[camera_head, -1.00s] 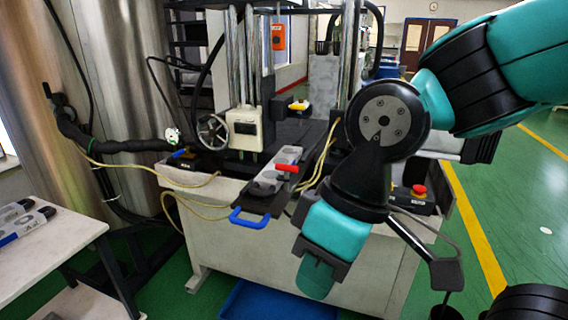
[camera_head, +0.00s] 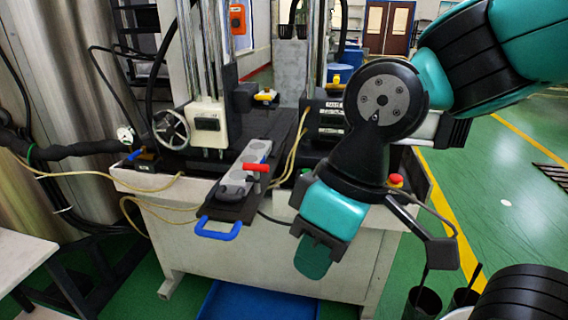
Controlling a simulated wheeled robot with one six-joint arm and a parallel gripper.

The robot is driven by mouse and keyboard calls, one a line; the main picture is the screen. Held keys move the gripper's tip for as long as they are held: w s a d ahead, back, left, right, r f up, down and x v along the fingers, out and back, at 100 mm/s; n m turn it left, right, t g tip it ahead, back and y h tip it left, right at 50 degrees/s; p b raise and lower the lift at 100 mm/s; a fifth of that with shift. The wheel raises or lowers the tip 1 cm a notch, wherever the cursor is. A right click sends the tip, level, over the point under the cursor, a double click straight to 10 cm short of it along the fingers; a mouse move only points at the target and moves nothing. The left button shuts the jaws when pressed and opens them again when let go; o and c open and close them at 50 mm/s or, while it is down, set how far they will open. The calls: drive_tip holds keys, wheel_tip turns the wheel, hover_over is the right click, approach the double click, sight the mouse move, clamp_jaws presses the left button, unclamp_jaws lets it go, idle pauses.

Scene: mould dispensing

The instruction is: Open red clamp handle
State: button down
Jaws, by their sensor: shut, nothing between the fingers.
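The red clamp handle (camera_head: 256,167) lies sideways, its bar roughly level, on a grey mould piece (camera_head: 244,168). The mould sits on a dark plate (camera_head: 232,208) that juts from the front of the machine; the plate has a blue pull handle (camera_head: 218,231) at its near end. My teal and black arm is to the right of the clamp, with a visible gap between them.
The machine has chrome columns, a handwheel (camera_head: 171,130) and a red stop button (camera_head: 396,181). Yellow hoses hang beside the plate. A blue tray (camera_head: 262,305) lies on the floor below. A white table (camera_head: 25,262) is at left. Dark pots (camera_head: 423,303) stand at lower right; green floor is free beyond.

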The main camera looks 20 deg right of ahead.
sight(263, 167)
drive_tip(key=w+d+r+n+t+h+p, duration=0.1)
drive_tip(key=w+t+h+p, duration=0.1)
drive_tip(key=w+p, duration=0.6)
drive_tip(key=w+d+r+n+t+h+p, duration=0.1)
drive_tip(key=w+t+p, duration=0.3)
drive_tip(key=w+p, duration=0.4)
drive_tip(key=w+d+r, duration=0.1)
drive_tip(key=w, duration=0.4)
drive_tip(key=shift+w+n+t+h, duration=0.35)
drive_tip(key=shift+n+t+h, duration=0.05)
drive_tip(key=shift+f, duration=0.1)
drive_tip(key=p+x, duration=0.1)
drive_tip(key=x, duration=0.2)
drive_tip(key=w+d+p+x, duration=0.1)
drive_tip(key=p+x, duration=0.1)
drive_tip(key=x, duration=0.2)
drive_tip(key=d+r+p+x, duration=0.1)
drive_tip(key=p+x, duration=0.1)
drive_tip(key=x, duration=0.2)
drive_tip(key=shift+w+f, duration=0.25)
drive_tip(key=shift+w, duration=0.2)
drive_tip(key=shift+w+d+f, duration=0.2)
drive_tip(key=shift+w+d, duration=0.05)
drive_tip(key=shift+w, duration=0.1)
